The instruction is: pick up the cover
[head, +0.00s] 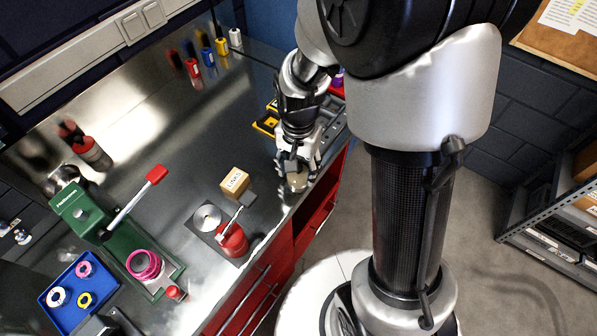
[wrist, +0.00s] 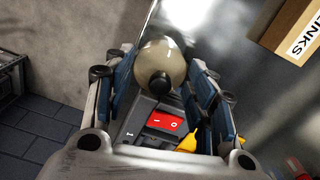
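The cover is a beige, see-through-looking dome (wrist: 165,62) with a black knob on top. It stands near the bench's front edge, and in the head view the dome (head: 297,182) shows just under my fingers. My gripper (head: 297,163) points down over it. In the wrist view my gripper (wrist: 160,78) has its blue-padded fingers apart, one on each side of the knob and dome. Gaps show between the pads and the knob. Whether the fingers touch the dome's sides I cannot tell.
A small cardboard box marked LINKS (head: 235,182) stands left of the cover. A grey plate with a red round part (head: 232,240) lies nearer. A green press (head: 85,215) and blue tray (head: 52,301) are further left. A grey organiser (head: 333,118) is close behind my gripper.

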